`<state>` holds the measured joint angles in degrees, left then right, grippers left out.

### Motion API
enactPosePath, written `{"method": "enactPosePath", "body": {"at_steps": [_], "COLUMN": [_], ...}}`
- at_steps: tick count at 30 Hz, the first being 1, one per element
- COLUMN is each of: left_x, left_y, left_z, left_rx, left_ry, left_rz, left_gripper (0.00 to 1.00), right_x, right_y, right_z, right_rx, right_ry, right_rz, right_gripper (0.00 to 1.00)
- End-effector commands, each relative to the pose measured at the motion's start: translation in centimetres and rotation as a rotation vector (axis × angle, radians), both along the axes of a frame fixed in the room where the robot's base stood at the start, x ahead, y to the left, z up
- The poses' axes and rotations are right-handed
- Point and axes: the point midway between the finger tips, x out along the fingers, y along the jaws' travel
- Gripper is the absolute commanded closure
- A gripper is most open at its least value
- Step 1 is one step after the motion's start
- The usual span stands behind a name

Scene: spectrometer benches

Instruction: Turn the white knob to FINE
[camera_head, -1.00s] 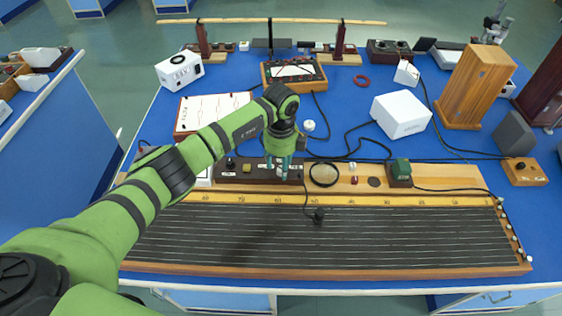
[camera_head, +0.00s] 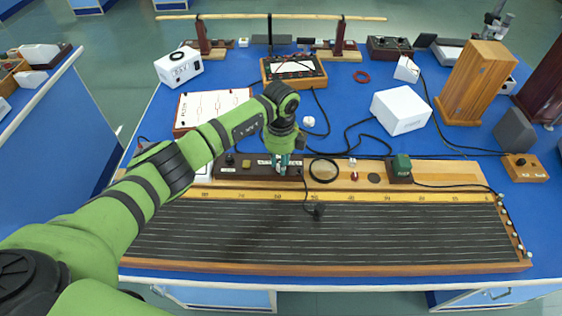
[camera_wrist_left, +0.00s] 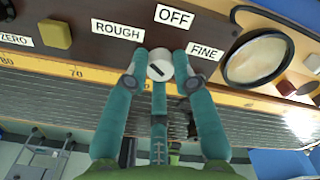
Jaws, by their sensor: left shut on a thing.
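The white knob (camera_wrist_left: 158,62) sits on a dark brown panel (camera_wrist_left: 65,12) with white labels. In the left wrist view the ROUGH label (camera_wrist_left: 118,30) is left of the knob, the OFF label (camera_wrist_left: 174,16) is above it, and the FINE label (camera_wrist_left: 205,50) is to its right. A short dark slanted mark shows on the knob; I cannot tell which label it points to. My left gripper (camera_wrist_left: 161,72) is shut on the knob, with teal fingers on both sides. In the head view the gripper (camera_head: 281,167) reaches down to the panel and largely hides the knob.
A round black-rimmed glass (camera_head: 323,170) stands close to the right of the gripper. A green block (camera_head: 401,166) is farther right. The long stringed board (camera_head: 400,232) lies in front.

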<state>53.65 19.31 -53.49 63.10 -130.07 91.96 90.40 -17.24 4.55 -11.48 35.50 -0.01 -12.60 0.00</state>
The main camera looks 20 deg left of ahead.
Motion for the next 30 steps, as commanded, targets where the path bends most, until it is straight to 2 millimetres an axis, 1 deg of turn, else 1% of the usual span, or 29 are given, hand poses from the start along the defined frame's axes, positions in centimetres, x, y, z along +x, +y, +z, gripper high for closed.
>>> {"method": "enactPosePath", "body": {"at_steps": [1,8,30], "left_x": [0.2,0.2,0.4], "left_y": [0.2,0.3,0.1], "left_z": [-0.1,-0.2,-0.2], "left_rx": [0.005,0.006,0.008], "left_ry": [-0.004,-0.006,-0.008], "left_rz": [-0.026,-0.208,-0.911], "left_gripper": [1.0,1.0,1.0], "right_x": [0.0,0.0,0.1], "right_y": [0.0,0.0,0.0], "right_z": [-0.5,-2.0,-8.4], "right_rx": [0.0,0.0,-0.001], "right_ry": [0.0,-0.001,-0.001], "right_rz": [0.0,0.0,0.0], "right_gripper": [0.51,0.51,0.51]}}
